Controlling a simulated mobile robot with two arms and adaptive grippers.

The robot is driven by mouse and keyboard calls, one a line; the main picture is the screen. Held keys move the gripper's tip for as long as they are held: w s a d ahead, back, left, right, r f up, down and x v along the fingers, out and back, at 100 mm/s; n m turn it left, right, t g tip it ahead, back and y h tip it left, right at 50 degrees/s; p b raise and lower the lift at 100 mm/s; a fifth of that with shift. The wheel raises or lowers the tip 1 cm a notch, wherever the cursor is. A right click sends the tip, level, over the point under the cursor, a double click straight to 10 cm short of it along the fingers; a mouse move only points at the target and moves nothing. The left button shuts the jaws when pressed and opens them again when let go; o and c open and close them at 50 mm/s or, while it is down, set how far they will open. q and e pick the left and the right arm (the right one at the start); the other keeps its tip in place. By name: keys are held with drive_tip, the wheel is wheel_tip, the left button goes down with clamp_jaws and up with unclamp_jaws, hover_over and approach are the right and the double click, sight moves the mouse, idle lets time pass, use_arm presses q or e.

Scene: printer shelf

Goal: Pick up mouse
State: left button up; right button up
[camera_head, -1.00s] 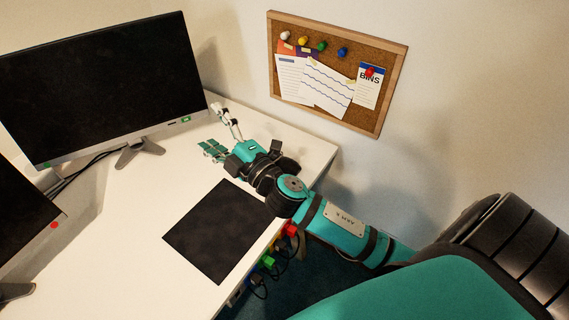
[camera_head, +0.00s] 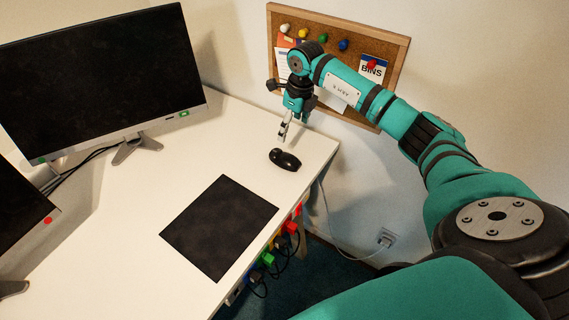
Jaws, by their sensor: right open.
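A black computer mouse (camera_head: 285,160) lies on the white desk near its right edge, beyond the dark mouse pad (camera_head: 219,227). My right gripper (camera_head: 284,132) points down just above and behind the mouse. Its jaws are open, seen nearly edge-on, and nothing shows between them. It appears apart from the mouse, though the exact gap is hard to judge. My left gripper is not in view.
A large monitor (camera_head: 105,80) stands at the back left, and part of a second screen (camera_head: 20,215) shows at the left edge. A corkboard (camera_head: 390,75) hangs on the wall behind my right arm. Cables and coloured plugs (camera_head: 267,259) hang along the desk's right edge.

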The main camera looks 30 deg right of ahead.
drive_tip(key=b, duration=0.6)
approach(285, 155)
drive_tip(key=f, duration=0.5)
drive_tip(key=shift+w+f, duration=0.2)
drive_tip(key=shift+w, duration=0.05)
drive_tip(key=f+b, duration=0.2)
drive_tip(key=f, duration=0.1)
drive_tip(key=f+b, duration=0.1)
drive_tip(key=f, duration=0.1)
drive_tip(key=shift+w+a+b, duration=0.3)
drive_tip(key=shift+w+a, duration=0.05)
drive_tip(key=shift+w, duration=0.05)
drive_tip(key=shift+r, duration=0.1)
drive_tip(key=shift+c, duration=0.7)
drive_tip(key=c, duration=1.2)
